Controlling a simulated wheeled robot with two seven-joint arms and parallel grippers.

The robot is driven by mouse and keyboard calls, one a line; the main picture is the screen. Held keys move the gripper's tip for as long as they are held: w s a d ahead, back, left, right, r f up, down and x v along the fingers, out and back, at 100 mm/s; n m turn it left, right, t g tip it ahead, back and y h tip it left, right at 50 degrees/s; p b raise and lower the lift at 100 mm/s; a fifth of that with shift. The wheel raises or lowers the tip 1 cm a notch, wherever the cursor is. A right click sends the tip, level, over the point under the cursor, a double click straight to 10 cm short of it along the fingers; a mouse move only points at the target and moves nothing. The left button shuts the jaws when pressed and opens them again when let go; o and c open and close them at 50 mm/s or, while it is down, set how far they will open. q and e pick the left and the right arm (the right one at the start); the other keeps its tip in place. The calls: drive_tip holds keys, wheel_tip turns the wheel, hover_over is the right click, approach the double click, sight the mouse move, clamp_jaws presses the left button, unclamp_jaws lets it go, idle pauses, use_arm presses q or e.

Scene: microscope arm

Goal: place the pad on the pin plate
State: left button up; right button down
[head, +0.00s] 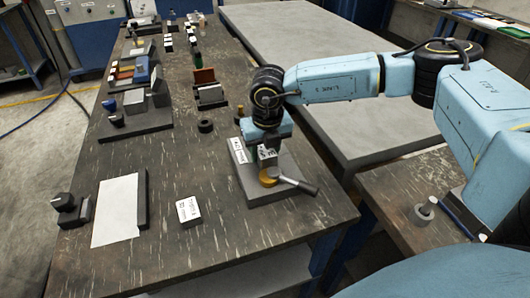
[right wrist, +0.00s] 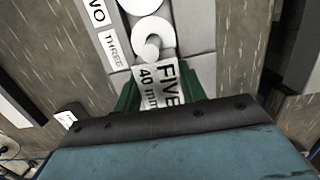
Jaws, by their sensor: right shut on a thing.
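My right gripper (head: 267,147) is above a grey plate (head: 283,190) near the table's right edge. It is shut on a small block (right wrist: 157,84) marked "FIVE 40 mm", held between green fingers. I cannot tell for sure that this block is the pad. The plate also shows in the right wrist view (right wrist: 201,30), with a label strip (right wrist: 101,30) along one side. A brass round piece (head: 268,178) with a dark lever (head: 298,184) is on the plate, close below the block. I cannot tell whether the block touches anything beneath it. My left gripper is out of view.
A white labelled block (head: 188,211) lies on the table (head: 200,255) left of the plate. A white sheet (head: 118,210) and a dark knobbed block (head: 67,208) are further left. A black ring (head: 205,126) and several holders stand behind. The front middle is clear.

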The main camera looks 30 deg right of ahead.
drive_tip(key=shift+f, duration=0.15)
drive_tip(key=c, duration=1.3)
unclamp_jaws()
drive_tip(key=shift+f, duration=0.15)
drive_tip(key=o, duration=0.5)
